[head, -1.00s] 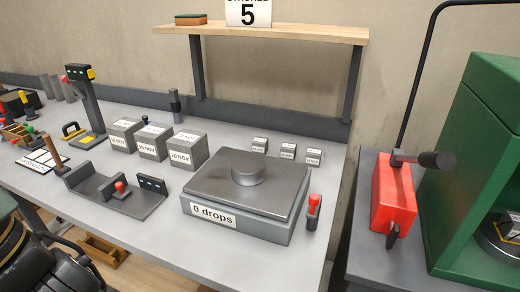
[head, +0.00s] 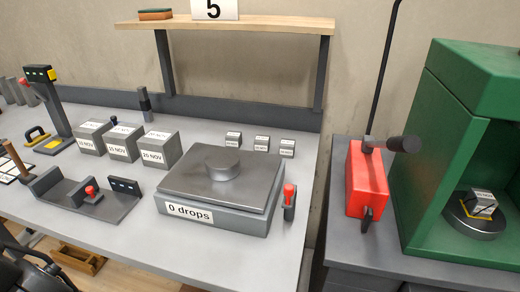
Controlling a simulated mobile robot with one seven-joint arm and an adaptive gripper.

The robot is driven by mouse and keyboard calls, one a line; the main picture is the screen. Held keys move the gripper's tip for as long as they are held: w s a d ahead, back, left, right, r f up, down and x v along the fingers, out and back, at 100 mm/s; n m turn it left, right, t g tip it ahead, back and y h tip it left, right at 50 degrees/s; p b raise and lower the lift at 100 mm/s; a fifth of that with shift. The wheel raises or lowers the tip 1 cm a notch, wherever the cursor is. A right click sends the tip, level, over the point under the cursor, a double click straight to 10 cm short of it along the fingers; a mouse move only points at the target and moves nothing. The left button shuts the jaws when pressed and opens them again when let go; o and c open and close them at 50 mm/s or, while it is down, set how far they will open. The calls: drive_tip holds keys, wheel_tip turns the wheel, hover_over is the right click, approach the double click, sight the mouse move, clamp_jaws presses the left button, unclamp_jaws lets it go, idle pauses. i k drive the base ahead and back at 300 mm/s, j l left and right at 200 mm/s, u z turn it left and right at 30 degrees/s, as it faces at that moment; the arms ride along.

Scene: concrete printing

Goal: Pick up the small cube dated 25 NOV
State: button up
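Three small grey cubes with white labels stand in a row at the back of the bench in the head view: a left one (head: 233,139), a middle one (head: 262,144) and a right one (head: 287,149). Their dates are too small to read, so I cannot tell which is dated 25 NOV. Another labelled cube (head: 483,202) sits on the round platen inside the green machine; its date is also unreadable. Dark parts, seemingly of my arm, show at the lower left edge. My gripper's fingertips are not in view.
Three larger labelled cubes (head: 123,143) stand left of the small ones. A flow table marked "0 drops" (head: 190,211) lies in front of the small cubes. A red-topped tool (head: 289,203) stands at its right. A shelf (head: 230,24) overhangs behind; a red pump unit (head: 366,180) and green machine (head: 484,80) are right.

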sight(478, 203)
drive_tip(key=z, duration=1.35)
